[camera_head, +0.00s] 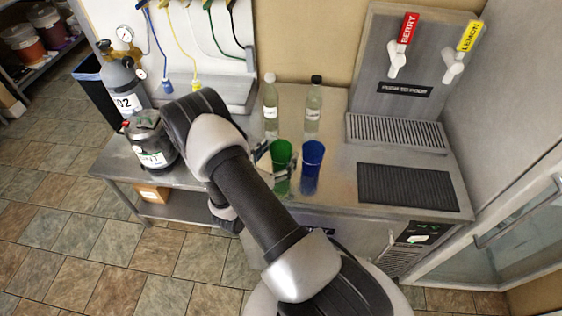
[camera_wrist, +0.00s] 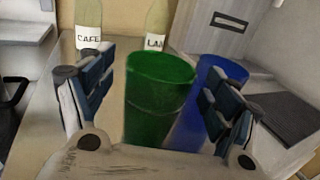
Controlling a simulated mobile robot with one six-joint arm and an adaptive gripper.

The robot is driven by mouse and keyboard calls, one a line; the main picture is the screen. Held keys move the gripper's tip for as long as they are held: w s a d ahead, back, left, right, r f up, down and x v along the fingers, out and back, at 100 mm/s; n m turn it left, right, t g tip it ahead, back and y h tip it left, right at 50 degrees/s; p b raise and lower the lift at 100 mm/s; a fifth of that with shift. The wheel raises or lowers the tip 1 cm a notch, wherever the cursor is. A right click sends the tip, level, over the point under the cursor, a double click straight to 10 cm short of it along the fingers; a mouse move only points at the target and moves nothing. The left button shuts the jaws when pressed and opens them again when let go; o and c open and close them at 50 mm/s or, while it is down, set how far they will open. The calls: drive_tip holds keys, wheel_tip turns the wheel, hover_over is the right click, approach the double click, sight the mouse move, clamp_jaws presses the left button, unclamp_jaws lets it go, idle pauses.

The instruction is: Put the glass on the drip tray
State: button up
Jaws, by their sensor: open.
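A green glass (camera_head: 281,154) stands upright on the steel counter, left of a blue glass (camera_head: 311,160). In the wrist view the green glass (camera_wrist: 158,100) fills the middle, between the open fingers of my gripper (camera_wrist: 158,112). The blue glass (camera_wrist: 215,78) shows behind the right finger and close to the green one. My gripper is partly hidden by my arm in the head view. The drip tray (camera_head: 398,133) is a slotted grey tray below the BERRY (camera_head: 404,45) and LEMON (camera_head: 462,52) taps. It is empty.
Two labelled bottles (camera_head: 270,108) (camera_head: 313,105) stand behind the glasses. A black ribbed mat (camera_head: 408,187) lies in front of the drip tray. A dark bucket (camera_head: 152,142) and a gas cylinder (camera_head: 122,85) stand at the left. Bare counter (camera_head: 338,185) lies between the blue glass and the mat.

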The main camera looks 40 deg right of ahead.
drive_tip(key=shift+x, duration=0.9)
drive_tip(key=c, duration=1.8)
